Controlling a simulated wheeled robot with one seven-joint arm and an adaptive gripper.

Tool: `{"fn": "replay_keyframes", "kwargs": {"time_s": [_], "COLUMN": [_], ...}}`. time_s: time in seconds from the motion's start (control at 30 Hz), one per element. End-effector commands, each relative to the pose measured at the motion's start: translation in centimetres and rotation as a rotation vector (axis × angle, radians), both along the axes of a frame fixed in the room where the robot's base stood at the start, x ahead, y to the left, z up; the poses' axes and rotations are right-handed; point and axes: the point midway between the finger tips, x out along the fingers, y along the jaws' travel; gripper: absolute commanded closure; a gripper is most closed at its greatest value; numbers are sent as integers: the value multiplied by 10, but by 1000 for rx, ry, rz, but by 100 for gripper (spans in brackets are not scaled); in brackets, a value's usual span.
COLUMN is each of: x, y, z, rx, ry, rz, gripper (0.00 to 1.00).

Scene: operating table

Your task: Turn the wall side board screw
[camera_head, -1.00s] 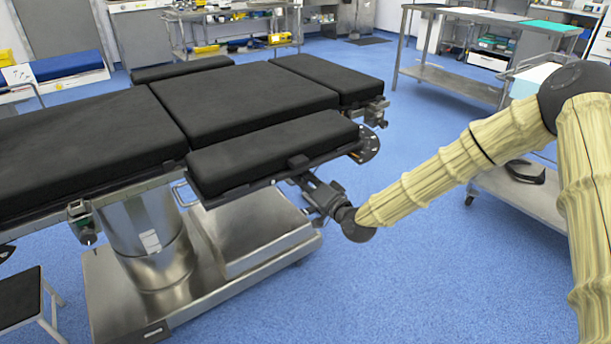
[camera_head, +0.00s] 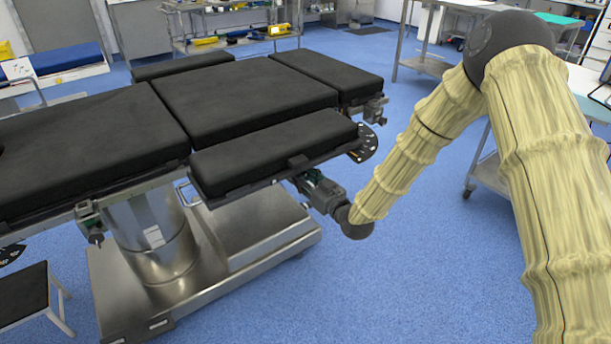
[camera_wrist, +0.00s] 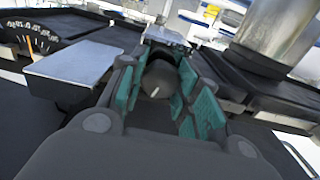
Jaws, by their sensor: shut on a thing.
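The side board (camera_head: 270,152) is a black padded panel on the near right side of the operating table. My gripper (camera_head: 309,180) is at its lower right edge, just under the pad. In the wrist view, the gripper's teal-padded fingers (camera_wrist: 160,74) are closed around the sides of a dark rounded screw knob (camera_wrist: 158,80). The screw itself is hidden by the fingers in the head view. A flat metal bar (camera_wrist: 75,62) lies beside the fingers in the wrist view.
A dark plate with white scale marks (camera_head: 364,145) sticks out right of the side board. The table's metal column (camera_head: 150,235) and base (camera_head: 250,232) stand below. Blue floor is free in front. A steel trolley (camera_head: 487,172) stands behind my arm.

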Motion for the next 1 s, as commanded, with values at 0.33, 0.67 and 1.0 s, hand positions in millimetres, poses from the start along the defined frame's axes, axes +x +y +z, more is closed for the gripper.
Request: {"fn": "replay_keyframes", "kwargs": {"time_s": [0.33, 0.67, 1.0], "x": [3, 3, 3], "y": [-2, -3, -3], "z": [3, 2, 2], "rx": [-154, -199, -200], "ry": [-117, -148, -149], "rz": [-6, -6, -6], "gripper": [91, 91, 91]}}
